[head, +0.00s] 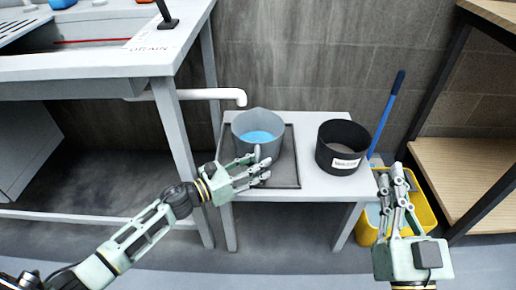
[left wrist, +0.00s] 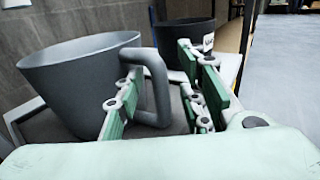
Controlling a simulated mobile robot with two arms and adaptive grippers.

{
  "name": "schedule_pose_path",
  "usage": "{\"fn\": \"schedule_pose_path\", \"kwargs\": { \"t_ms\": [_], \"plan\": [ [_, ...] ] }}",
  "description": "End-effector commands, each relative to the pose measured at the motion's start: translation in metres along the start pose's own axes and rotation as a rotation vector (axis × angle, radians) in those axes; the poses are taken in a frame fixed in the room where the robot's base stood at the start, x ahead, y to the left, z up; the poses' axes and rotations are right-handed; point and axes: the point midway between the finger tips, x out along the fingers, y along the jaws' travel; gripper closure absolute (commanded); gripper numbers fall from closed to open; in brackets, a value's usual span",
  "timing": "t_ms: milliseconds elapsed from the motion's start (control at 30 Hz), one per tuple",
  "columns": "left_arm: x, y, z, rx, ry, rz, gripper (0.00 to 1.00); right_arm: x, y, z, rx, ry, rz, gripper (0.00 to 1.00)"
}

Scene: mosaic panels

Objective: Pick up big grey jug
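The big grey jug (head: 246,121) stands upright on a dark tray on the small white table, with light blue liquid inside. In the left wrist view the jug (left wrist: 75,85) is at the left, and its handle (left wrist: 160,95) stands between my finger pads. My left gripper (head: 258,169) is at the jug's near side, open around the handle. The left gripper (left wrist: 163,95) shows a gap on both sides of the handle. My right gripper (head: 396,180) is open and empty, to the right of the table. The jug's near side is partly hidden by my left fingers.
A black pot (head: 342,149) with a white label stands right of the jug. A yellow bucket (head: 424,212) with a blue-handled tool (head: 386,113) is beyond the table's right side. A sink counter (head: 150,55) is at left, a wooden shelf (head: 465,175) at right. A white pipe (head: 205,94) ends near the jug.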

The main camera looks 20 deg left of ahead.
Motion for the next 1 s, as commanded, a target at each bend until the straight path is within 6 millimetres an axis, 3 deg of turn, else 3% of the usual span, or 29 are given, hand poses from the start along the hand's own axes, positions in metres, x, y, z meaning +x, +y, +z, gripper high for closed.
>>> {"fn": "schedule_pose_path", "kwargs": {
  "t_ms": [267,667,1000],
  "plan": [
    [0.0036,-0.0001,-0.0001,-0.001,0.000,0.001,0.64,0.0002,-0.0003,-0.0023,0.001,0.011,0.000,1.00],
    [0.0034,-0.0001,-0.0001,-0.001,0.000,0.001,0.99,0.0003,-0.0001,-0.0022,0.000,0.010,0.000,1.00],
    [0.0033,0.0001,0.0000,0.000,0.000,0.001,1.00,0.0003,0.0000,-0.0021,0.000,0.010,0.000,1.00]
  ]
}}
